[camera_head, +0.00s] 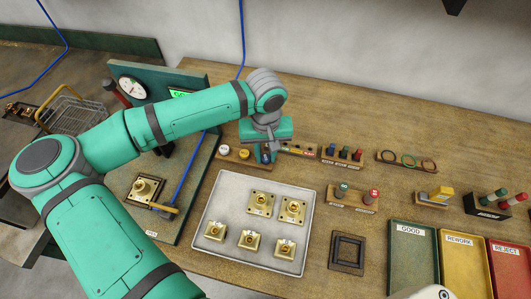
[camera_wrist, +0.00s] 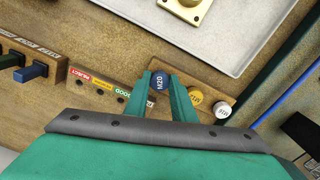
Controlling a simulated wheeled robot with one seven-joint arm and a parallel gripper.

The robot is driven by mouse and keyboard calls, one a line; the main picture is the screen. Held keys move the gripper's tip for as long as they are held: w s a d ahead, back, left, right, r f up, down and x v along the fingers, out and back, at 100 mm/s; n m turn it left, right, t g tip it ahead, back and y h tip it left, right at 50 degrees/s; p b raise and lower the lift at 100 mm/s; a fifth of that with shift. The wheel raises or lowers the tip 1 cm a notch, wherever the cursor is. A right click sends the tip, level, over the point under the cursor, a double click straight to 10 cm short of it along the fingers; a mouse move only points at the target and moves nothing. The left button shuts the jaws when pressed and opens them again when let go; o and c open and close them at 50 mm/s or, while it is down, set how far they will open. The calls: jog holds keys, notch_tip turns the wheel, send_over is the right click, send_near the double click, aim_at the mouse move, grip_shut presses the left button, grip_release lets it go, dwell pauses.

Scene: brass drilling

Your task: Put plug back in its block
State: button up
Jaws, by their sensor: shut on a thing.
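My gripper (camera_head: 266,152) is shut on a blue plug with a round top marked M20 (camera_wrist: 159,80), seen between the green fingers in the wrist view. A small wooden block (camera_head: 234,158) holds a white plug (camera_head: 224,149) and a gold plug (camera_head: 244,153). In the wrist view the white plug (camera_wrist: 222,110) and gold plug (camera_wrist: 194,95) stand just right of my fingers. The blue plug is at or over the block's end nearest the label strip. My fingers hide its lower part, so I cannot tell whether it is seated.
A label strip (camera_wrist: 100,88) lies close beside my gripper. A rack of coloured plugs (camera_head: 343,154) stands to its right. A pale tray (camera_head: 225,190) with several brass parts lies in front.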

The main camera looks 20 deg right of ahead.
dwell(0.4)
jog(key=o, duration=1.1)
jog(key=shift+o, duration=0.5)
jog(key=shift+o, duration=1.4)
jog(key=shift+r, duration=0.1)
jog(key=shift+r, duration=3.35)
